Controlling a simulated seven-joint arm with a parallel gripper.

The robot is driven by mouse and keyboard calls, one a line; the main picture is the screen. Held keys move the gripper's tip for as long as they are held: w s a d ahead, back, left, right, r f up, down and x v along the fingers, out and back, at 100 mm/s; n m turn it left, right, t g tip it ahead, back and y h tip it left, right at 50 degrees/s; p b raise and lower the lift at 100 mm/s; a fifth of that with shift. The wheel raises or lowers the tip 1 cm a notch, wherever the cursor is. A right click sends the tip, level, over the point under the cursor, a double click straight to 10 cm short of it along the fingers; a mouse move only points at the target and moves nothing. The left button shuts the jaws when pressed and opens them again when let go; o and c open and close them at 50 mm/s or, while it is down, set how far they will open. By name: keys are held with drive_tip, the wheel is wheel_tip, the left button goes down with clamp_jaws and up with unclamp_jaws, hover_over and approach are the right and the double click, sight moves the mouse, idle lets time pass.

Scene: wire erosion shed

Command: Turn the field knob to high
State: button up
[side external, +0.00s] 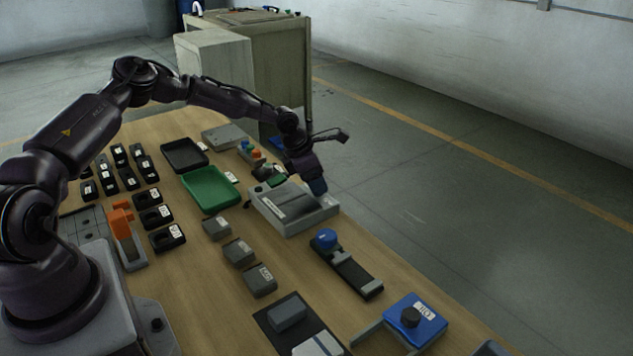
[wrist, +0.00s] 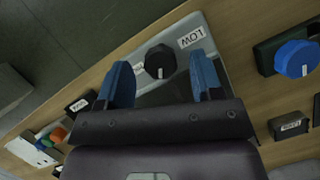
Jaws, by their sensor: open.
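A round black knob (wrist: 160,61) with a small white mark sits on a grey box (side external: 290,212) near the table's far edge. In the wrist view a white label reading LOW, upside down, lies to the knob's upper right; another label is mostly hidden behind the left finger. No word "field" is readable. My gripper (side external: 317,187) is over the box, with its blue fingers (wrist: 161,75) open. In the wrist view the knob shows between the fingertips, with a gap on each side. I cannot tell their height above it. In the side view the gripper hides the knob.
A blue box (side external: 428,331) with another black knob is at the front right. A green tray (side external: 211,203), a black tray (side external: 184,166) and several grey blocks lie nearby. Beyond the table edge is open floor.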

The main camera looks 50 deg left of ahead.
drive_tip(key=v, duration=1.1)
drive_tip(key=shift+s+r, duration=0.25)
drive_tip(key=shift+r, duration=0.1)
drive_tip(key=w+f+n, duration=0.1)
drive_tip(key=f, duration=0.3)
drive_tip(key=w+d+f+n+y, duration=0.1)
drive_tip(key=f, duration=0.3)
drive_tip(key=w+f+n, duration=0.1)
drive_tip(key=w+f, duration=0.1)
drive_tip(key=f, duration=0.2)
drive_tip(key=shift+w+d+n+t, duration=0.1)
drive_tip(key=shift+d+n+t, duration=0.2)
drive_tip(key=shift+d, duration=0.05)
drive_tip(key=c, duration=0.9)
